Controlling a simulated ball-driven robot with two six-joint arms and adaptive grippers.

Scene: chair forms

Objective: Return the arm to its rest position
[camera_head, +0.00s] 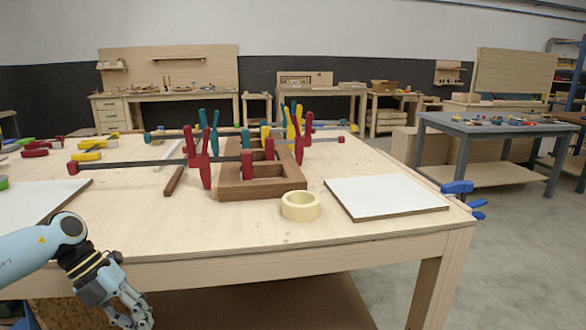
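My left arm comes in from the lower left, and its gripper (130,312) hangs in front of the wooden worktable's front edge, below the tabletop (235,232). Its fingers point down and to the right, partly cut off by the bottom of the picture. No object shows between them, and I cannot tell how far apart they are. My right arm and gripper are not in view.
A brown wooden frame (235,188) with several clamps (205,160) stands mid-table. A tape roll (300,205) and a white board (385,195) lie right of it. More clamps lie at the left. A blue clamp (458,188) grips the right edge. The front strip is clear.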

